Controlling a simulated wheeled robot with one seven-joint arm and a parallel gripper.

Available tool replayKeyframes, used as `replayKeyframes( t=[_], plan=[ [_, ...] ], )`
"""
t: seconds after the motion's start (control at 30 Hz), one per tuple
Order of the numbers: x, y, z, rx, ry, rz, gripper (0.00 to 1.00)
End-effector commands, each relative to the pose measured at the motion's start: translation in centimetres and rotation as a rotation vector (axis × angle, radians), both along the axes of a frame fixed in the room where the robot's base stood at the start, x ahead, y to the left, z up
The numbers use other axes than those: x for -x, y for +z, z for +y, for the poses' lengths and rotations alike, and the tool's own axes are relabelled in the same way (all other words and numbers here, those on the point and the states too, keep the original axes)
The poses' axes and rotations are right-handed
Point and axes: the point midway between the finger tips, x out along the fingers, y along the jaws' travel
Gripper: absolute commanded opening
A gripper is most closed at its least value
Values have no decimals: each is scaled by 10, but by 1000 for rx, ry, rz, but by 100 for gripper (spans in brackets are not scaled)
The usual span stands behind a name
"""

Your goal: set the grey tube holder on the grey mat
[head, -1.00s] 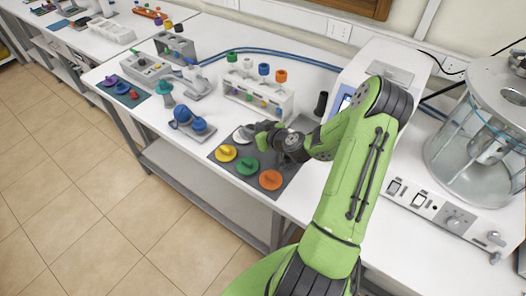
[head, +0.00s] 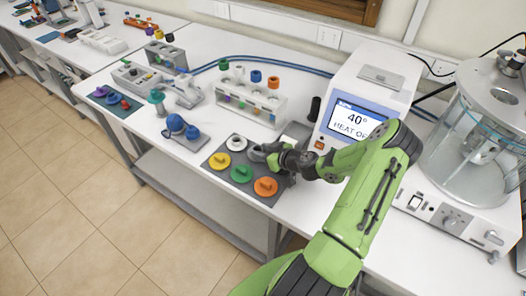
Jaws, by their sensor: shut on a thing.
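The grey mat (head: 249,191) lies on the white bench near its front edge. On it sit a white tube holder (head: 237,141), a yellow one (head: 219,161), a green one (head: 241,174) and an orange one (head: 265,187). My gripper (head: 265,153) is low over the back right part of the mat, shut on the grey tube holder (head: 256,153). The grey holder is beside the white one and behind the green one. My gripper partly hides it, and I cannot tell whether it touches the mat.
A white rack with coloured tubes (head: 250,101) stands behind the mat. A white heater with a screen (head: 358,120) is to the right, beside a dark upright cylinder (head: 314,108). A blue-topped device (head: 183,130) stands left of the mat. Bench front is free right of the mat.

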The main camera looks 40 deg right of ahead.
Motion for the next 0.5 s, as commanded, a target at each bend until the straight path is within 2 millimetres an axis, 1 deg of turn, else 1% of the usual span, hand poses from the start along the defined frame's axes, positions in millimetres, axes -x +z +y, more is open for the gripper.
replayKeyframes(
  t=[0.13, 0.17, 0.3, 0.5],
  plan=[
    [0, -4, 0, 1, 0, 0, 10],
    [0, -3, 0, 0, 0, 1, 45],
    [0, -2, 0, 0, 0, 1, 67],
    [0, -2, 0, 0, 0, 1, 67]
  ],
)
